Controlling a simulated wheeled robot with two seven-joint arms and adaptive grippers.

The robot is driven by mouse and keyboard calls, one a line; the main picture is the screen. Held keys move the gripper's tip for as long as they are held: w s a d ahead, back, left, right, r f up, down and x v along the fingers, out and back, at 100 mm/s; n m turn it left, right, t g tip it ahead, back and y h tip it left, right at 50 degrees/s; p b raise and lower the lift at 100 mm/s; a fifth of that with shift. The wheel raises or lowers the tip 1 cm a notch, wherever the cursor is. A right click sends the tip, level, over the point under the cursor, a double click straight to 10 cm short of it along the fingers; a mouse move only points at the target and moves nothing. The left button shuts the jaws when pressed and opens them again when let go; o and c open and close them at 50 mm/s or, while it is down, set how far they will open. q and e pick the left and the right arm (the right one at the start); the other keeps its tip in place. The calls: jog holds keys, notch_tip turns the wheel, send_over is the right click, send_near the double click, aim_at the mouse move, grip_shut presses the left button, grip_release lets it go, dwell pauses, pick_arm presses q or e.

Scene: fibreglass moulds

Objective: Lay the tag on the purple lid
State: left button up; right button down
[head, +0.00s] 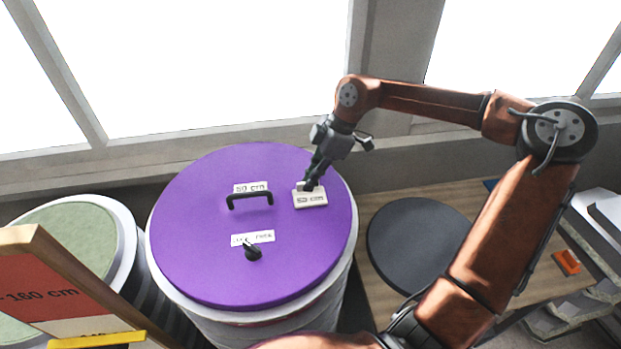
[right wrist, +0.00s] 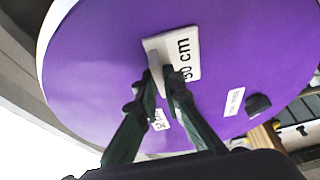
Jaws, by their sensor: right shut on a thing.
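The purple lid (head: 190,225) is a large round disc on a white drum, and it fills much of the right wrist view (right wrist: 95,60). My right gripper (head: 311,187) is over the lid's right part, pointing down. It is shut on the tag (head: 311,200), a small white block with black "cm" lettering. In the right wrist view the tag (right wrist: 186,55) lies flat against the lid's surface or just above it; I cannot tell if it touches. The fingertips (right wrist: 160,88) pinch a raised part of it. My left gripper is not in view.
The lid has a black handle (head: 250,197), a black knob (head: 253,254) and white labels (head: 253,238). A green-topped drum (head: 70,235) stands left, behind a red sign (head: 40,288). A black disc (head: 415,240) lies on the wooden table (head: 375,290) at right. Windows are behind.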

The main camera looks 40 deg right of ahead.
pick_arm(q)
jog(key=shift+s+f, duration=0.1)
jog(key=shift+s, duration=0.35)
pick_arm(e)
jog(key=c, duration=2.1)
grip_release()
jog(key=shift+w, duration=0.1)
